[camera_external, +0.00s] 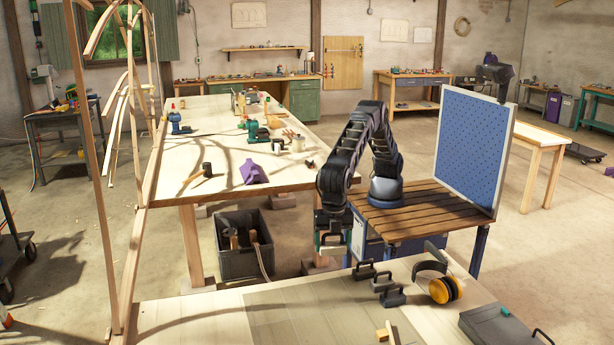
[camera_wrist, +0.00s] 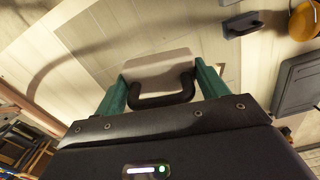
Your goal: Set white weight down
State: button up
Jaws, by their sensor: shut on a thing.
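The white weight (camera_wrist: 158,64) is a pale block with a dark handle (camera_wrist: 166,96). In the wrist view my gripper (camera_wrist: 163,84) has its green fingers on both sides of the weight, shut on it at the handle. In the external view my gripper (camera_external: 333,238) points down near the back edge of the front bench, with the white weight (camera_external: 332,250) small and partly hidden under it. I cannot tell its exact height over the bench.
Several dark weights with handles (camera_external: 384,283) stand to the right on the front bench (camera_external: 180,322). Orange earmuffs (camera_external: 441,289) and a dark case (camera_external: 497,328) lie farther right. A greyish panel (camera_external: 315,308) on the bench is mostly clear.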

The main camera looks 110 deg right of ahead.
jog(key=w+d+m, duration=0.1)
jog(key=w+d, duration=0.7)
jog(key=d, duration=0.3)
jog(key=w+d+m, duration=0.1)
jog(key=w+d, duration=0.6)
jog(key=d, duration=0.4)
jog(key=w+d+m, duration=0.2)
jog(key=w+d, duration=0.6)
jog(key=d, duration=0.3)
jog(key=w+d+m, duration=0.2)
jog(key=d, duration=1.9)
jog(key=w+d+m, duration=0.2)
jog(key=d, duration=1.9)
jog(key=s+d+m, duration=0.1)
jog(key=s+d, duration=0.1)
jog(key=d, duration=0.8)
jog(key=s+d+m, duration=0.1)
jog(key=s+d, duration=0.2)
jog(key=d, duration=0.6)
jog(key=m, duration=0.6)
send_over(285, 161)
jog(key=f, duration=2)
jog(key=shift+a, duration=0.4)
